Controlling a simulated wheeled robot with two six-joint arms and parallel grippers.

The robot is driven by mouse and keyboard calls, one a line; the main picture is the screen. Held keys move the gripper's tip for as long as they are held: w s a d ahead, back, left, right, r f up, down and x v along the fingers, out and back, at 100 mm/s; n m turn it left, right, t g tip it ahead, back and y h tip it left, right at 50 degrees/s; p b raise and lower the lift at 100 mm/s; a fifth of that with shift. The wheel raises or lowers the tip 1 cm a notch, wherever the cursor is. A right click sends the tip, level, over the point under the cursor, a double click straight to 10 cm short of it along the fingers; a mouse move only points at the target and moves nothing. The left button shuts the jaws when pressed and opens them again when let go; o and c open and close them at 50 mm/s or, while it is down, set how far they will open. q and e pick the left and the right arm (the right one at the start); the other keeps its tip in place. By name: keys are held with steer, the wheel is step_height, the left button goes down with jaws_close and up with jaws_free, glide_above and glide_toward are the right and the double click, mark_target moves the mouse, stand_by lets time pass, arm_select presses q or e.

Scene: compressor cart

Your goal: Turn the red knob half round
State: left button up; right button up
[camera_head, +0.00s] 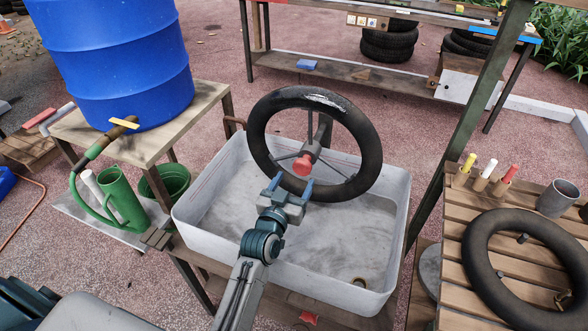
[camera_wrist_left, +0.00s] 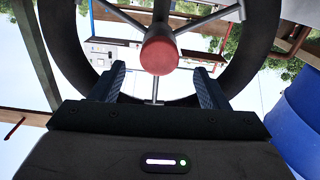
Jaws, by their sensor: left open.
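The red knob (camera_head: 303,164) sits at the hub of a stand that carries a black tyre (camera_head: 258,140) over a white tub. My left gripper (camera_head: 291,184) is open just in front of the knob, a little below and left of it in the head view. In the left wrist view the red knob (camera_wrist_left: 159,56) appears above and between the two blue fingertips (camera_wrist_left: 160,80), with a gap on both sides. The fingers do not appear to touch it. The knob's far side is hidden. My right gripper is not in view.
The white tub (camera_head: 190,225) stands below the tyre. A blue barrel (camera_head: 115,60) on a wooden stand is at left, with a green watering can (camera_head: 122,200) below. A slatted table (camera_head: 470,235) at right holds another tyre (camera_head: 480,250), markers and a grey cup (camera_head: 558,198).

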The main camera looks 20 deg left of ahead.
mark_target(301, 170)
arm_select(q)
steer(key=w, duration=0.3)
steer(key=w+p, duration=0.1)
steer(key=w, duration=0.2)
steer(key=shift+w+d, duration=0.2)
steer(key=shift+w, duration=0.1)
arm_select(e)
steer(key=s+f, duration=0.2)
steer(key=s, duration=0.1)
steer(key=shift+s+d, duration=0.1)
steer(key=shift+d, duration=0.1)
arm_select(q)
steer(key=c, duration=1)
